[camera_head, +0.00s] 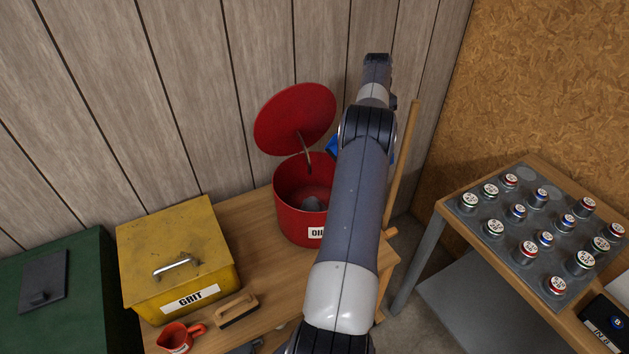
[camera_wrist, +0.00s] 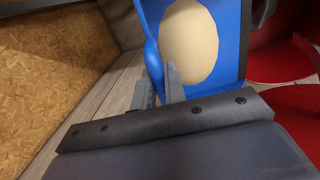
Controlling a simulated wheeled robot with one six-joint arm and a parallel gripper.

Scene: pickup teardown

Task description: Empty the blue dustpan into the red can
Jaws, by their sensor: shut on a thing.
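The red can (camera_head: 285,210) stands on the wooden bench with its red lid (camera_head: 290,115) tilted up and open. The blue dustpan (camera_wrist: 232,75) carries a flat pale oval (camera_wrist: 195,45) of material. My gripper (camera_wrist: 158,86) is shut on the dustpan's blue handle (camera_wrist: 150,55). In the head view my arm hides the gripper and most of the dustpan; a blue edge (camera_head: 332,147) shows right of the lid. The can also shows at the right of the wrist view (camera_wrist: 285,125), beside the dustpan.
A yellow grit box (camera_head: 190,240), a brush (camera_head: 238,310) and a red scoop (camera_head: 178,338) stand left of the can. A wooden handle (camera_head: 403,160) stands upright right of my arm. A table with a grey tray of jars (camera_head: 475,220) is at right.

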